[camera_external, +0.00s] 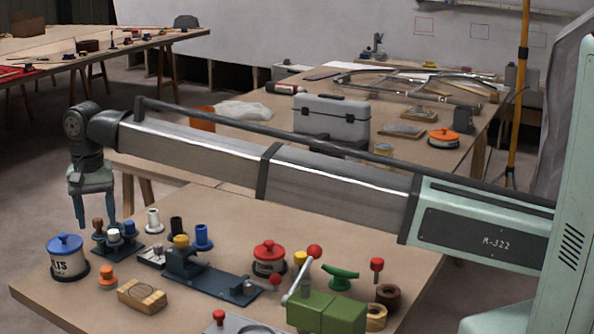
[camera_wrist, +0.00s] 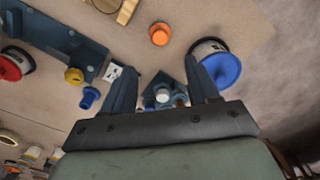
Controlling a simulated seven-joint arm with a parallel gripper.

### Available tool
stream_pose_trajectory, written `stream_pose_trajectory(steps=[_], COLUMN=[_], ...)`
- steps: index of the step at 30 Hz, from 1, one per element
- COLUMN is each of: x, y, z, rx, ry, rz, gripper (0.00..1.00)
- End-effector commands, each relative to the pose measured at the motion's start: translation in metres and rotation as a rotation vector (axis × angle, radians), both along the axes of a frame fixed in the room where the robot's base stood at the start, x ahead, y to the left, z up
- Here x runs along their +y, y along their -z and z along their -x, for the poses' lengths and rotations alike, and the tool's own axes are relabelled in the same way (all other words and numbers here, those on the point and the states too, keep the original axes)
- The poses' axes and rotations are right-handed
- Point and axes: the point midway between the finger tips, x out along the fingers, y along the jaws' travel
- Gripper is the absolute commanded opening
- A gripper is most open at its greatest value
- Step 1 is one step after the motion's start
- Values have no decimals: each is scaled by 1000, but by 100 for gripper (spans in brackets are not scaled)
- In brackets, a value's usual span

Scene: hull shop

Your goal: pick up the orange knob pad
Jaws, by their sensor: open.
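A small orange knob pad (camera_external: 107,279) stands upright near the table's front left edge, between a blue-lidded tin and a wooden block. In the wrist view the orange knob pad (camera_wrist: 160,35) shows from above, beyond the fingertips and nearly centred between them. My gripper (camera_external: 95,218) is open and empty, pointing down above the table's back left part, higher than and behind the pad. In the wrist view my gripper (camera_wrist: 163,72) has its two fingers apart, with a dark stand of knobs below between them.
The blue-lidded tin (camera_external: 66,258) is close left of the pad, and the wooden block (camera_external: 142,296) close right. The knob stand (camera_external: 117,240) is behind it. A red-lidded tin (camera_external: 269,259) and green vise (camera_external: 328,312) stand further right. Another orange-lidded item (camera_external: 444,138) sits on the rear table.

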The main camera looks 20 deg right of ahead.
Motion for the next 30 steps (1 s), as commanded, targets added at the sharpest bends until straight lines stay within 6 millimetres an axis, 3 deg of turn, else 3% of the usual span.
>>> stream_pose_trajectory(steps=[9,20,30], x=[-1,0,0], y=[54,78,118], z=[0,0,1], rx=[1,1,1], ry=[0,-1,0], rz=[0,-1,-1], gripper=[59,59,59])
